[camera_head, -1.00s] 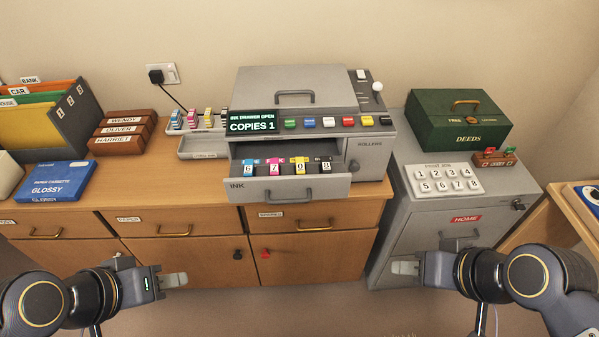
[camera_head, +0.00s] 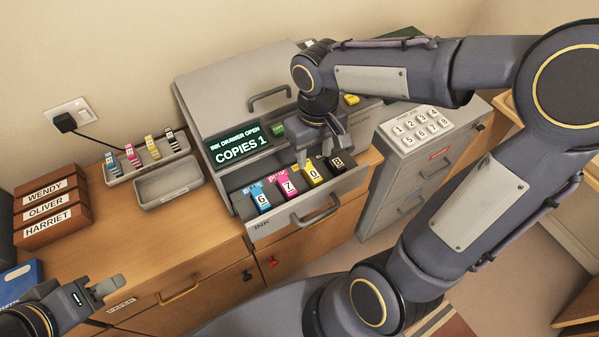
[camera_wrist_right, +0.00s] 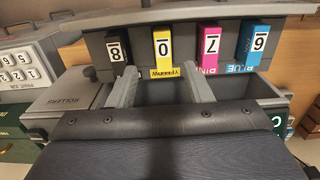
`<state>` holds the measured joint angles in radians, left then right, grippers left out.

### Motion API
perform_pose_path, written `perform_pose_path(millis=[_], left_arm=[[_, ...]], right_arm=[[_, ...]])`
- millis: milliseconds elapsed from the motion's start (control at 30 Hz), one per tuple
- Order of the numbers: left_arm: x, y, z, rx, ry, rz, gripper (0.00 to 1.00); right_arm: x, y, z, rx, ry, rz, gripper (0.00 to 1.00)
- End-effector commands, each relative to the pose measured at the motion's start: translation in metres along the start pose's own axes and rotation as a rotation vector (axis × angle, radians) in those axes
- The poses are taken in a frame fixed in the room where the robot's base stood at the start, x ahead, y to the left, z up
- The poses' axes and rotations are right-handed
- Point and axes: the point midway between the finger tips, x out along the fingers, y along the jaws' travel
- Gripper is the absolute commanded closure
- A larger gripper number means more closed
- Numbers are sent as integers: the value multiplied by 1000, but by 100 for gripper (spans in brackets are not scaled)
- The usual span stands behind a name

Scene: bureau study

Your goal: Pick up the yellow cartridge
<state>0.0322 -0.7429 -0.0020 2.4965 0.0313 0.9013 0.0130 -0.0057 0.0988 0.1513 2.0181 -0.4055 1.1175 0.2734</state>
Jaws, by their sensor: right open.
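The yellow cartridge (camera_head: 313,174), marked 0, stands in the open ink drawer (camera_head: 262,236) between a pink cartridge (camera_head: 287,183) and a black one (camera_head: 338,163). In the right wrist view, the yellow cartridge (camera_wrist_right: 163,48) sits ahead of the two spread fingers, roughly midway between them. My right gripper (camera_head: 319,155) is open and empty over the drawer, close behind the yellow cartridge; whether it touches is unclear. My left gripper (camera_head: 105,287) is at the lower left, away from the drawer; its finger gap is not clear.
A blue cartridge (camera_head: 260,198) is at the drawer's left end. A small rack (camera_head: 116,179) of coloured cartridges, one of them yellow, and an empty grey tray (camera_head: 168,187) stand left of the copier (camera_head: 205,100). A keypad cabinet (camera_head: 385,135) is to the right.

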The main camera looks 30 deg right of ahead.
Motion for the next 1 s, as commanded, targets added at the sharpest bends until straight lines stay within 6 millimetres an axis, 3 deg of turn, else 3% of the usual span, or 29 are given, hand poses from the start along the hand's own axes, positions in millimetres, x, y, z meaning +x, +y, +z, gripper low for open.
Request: perform_pose_path(millis=[400,733,1000], left_arm=[[-1,0,0,0,0,0,64],[-1,0,0,0,0,0,64],[-1,0,0,0,0,0,64]], right_arm=[[56,-5,-2,1,-4,-2,55],[64,-5,-3,2,0,-2,55],[64,-5,-3,2,1,-2,89]])
